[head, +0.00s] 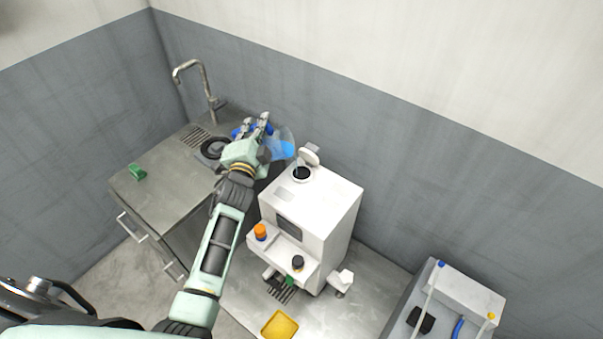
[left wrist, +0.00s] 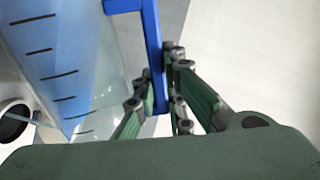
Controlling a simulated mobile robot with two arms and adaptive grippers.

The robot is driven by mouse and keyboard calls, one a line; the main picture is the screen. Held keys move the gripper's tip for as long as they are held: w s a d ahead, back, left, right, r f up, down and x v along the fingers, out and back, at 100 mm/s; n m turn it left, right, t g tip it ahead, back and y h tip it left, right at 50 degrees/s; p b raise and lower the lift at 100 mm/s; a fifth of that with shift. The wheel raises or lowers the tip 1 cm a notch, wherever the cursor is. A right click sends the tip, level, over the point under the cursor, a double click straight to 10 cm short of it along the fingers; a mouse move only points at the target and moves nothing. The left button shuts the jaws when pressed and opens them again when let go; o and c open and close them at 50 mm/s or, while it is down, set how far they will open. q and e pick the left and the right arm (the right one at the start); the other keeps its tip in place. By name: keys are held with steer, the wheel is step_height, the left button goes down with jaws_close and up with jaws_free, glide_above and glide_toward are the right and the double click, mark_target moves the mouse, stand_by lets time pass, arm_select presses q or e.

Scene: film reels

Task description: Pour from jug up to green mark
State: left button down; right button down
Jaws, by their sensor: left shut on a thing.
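My left gripper (head: 262,122) is shut on the blue handle (left wrist: 153,60) of a clear jug (head: 287,142). The jug holds blue liquid and has black graduation lines on its wall, plain in the left wrist view (left wrist: 55,60). It is held in the air beside the white machine (head: 330,205), up and left of its round top opening (head: 302,173). The opening's lid (head: 310,155) stands raised. I cannot tell how far the jug is tilted. I cannot make out a green level mark. My right gripper is not in view.
A steel counter (head: 160,195) with a sink tap (head: 205,90) stands at the left, with a green block (head: 137,172) on it. A yellow tray (head: 279,324) lies in front of the machine. Another white device (head: 465,290) with tubes stands at the lower right.

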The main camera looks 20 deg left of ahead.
arm_select(q)
steer(key=shift+w+d+m, duration=0.1)
steer(key=shift+d+m, duration=0.25)
steer(key=shift+m, duration=0.05)
steer(key=shift+a, duration=0.1)
stand_by(2.9)
steer(key=shift+s+a+r+n+p, duration=0.15)
steer(key=shift+a+r+n+p, duration=0.15)
steer(key=shift+a+n+p, duration=0.45)
steer(key=shift+s+a+r+n+p, duration=0.1)
steer(key=shift+a+r+n+p, duration=0.15)
steer(key=shift+a+n, duration=0.55)
steer(key=shift+d+n, duration=0.25)
steer(key=shift+r, duration=0.15)
